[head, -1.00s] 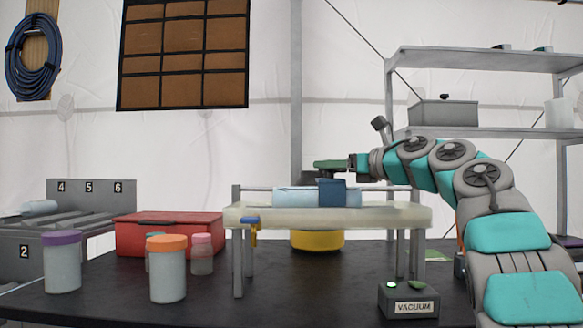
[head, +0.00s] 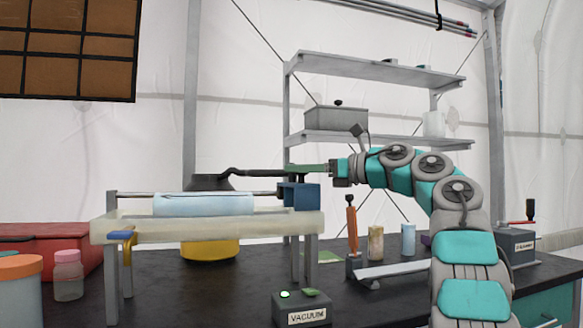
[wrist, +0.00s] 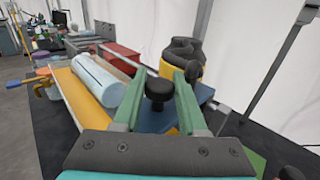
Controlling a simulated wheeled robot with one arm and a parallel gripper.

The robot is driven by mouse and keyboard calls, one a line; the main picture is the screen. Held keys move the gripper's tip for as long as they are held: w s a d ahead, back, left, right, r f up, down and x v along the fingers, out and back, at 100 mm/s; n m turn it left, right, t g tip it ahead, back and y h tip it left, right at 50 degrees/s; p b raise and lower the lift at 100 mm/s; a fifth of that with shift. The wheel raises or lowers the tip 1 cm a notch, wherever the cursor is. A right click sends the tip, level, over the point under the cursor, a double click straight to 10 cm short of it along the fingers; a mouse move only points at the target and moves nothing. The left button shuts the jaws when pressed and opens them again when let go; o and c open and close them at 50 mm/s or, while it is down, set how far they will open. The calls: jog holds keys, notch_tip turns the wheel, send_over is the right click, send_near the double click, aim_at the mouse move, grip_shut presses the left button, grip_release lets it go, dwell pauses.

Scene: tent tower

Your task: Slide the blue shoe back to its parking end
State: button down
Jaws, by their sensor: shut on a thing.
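The blue shoe (head: 301,196) is a dark blue block at the right end of the pale raised bench (head: 200,229), on the thin rail (head: 135,195) along it. In the wrist view the shoe (wrist: 153,118) is partly hidden below my fingers. My gripper (head: 312,168) is above the shoe. In the wrist view my gripper (wrist: 158,85) has its green fingers on either side of a black knob (wrist: 159,90) above the shoe, and is shut on it. A light blue roll (head: 203,204) lies on the bench, left of and apart from the shoe.
A yellow vessel (head: 210,250) with a black top (head: 209,183) stands behind the bench. A vacuum box (head: 302,309) with a green light stands in front. A red case (head: 40,245) and jars are left.

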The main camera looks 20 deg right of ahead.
jog(key=shift+d, duration=0.25)
jog(key=shift+c, duration=2.3)
grip_release()
jog(key=shift+d, duration=0.1)
jog(key=v, duration=0.7)
jog(key=shift+s+d+b, duration=0.25)
jog(key=shift+s+b, duration=0.05)
jog(key=shift+b, duration=0.1)
